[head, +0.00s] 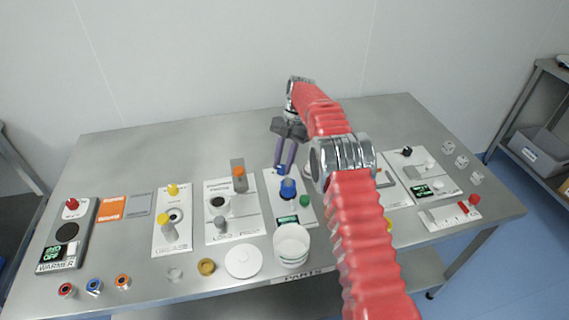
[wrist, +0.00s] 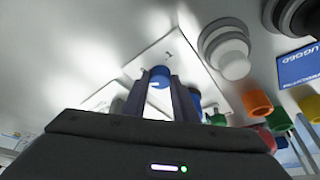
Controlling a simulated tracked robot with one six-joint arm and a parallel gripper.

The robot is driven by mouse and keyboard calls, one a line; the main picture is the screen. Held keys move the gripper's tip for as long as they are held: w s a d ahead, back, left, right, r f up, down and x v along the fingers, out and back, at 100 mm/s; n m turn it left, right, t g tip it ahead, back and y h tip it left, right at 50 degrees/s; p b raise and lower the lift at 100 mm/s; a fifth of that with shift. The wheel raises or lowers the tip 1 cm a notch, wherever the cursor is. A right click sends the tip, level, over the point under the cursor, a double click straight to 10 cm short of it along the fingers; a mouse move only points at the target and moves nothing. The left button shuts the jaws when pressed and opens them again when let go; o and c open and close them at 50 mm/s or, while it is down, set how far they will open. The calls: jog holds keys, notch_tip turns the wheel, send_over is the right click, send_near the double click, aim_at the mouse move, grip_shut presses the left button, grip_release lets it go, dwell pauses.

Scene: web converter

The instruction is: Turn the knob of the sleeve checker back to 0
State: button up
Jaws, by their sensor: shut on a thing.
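My gripper (head: 285,160) reaches down over a white panel (head: 270,182) near the middle of the table. Its two dark fingers are shut on a small blue knob (head: 281,170) at the panel's back edge. In the wrist view the knob (wrist: 160,76) sits between the fingertips of my gripper (wrist: 161,86). A larger blue piece (head: 288,188) stands on the same panel, in front of the knob. A green button (head: 305,200) and a lit green display (head: 287,220) are also on it. The display's reading and any knob scale are too small to read.
A white tub (head: 291,245) stands close in front of the panel, with a white disc (head: 243,262) to its left. A panel with an orange-topped post (head: 240,178) is to the left. My red arm covers part of the table right of the panel. The back strip is clear.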

jog(key=shift+w+d, duration=0.1)
jog(key=shift+w, duration=0.05)
dwell(0.3)
jog(key=o, duration=1)
jog(key=shift+o, duration=0.2)
jog(key=shift+r, duration=0.15)
jog(key=v, duration=0.7)
jog(key=shift+r, duration=0.1)
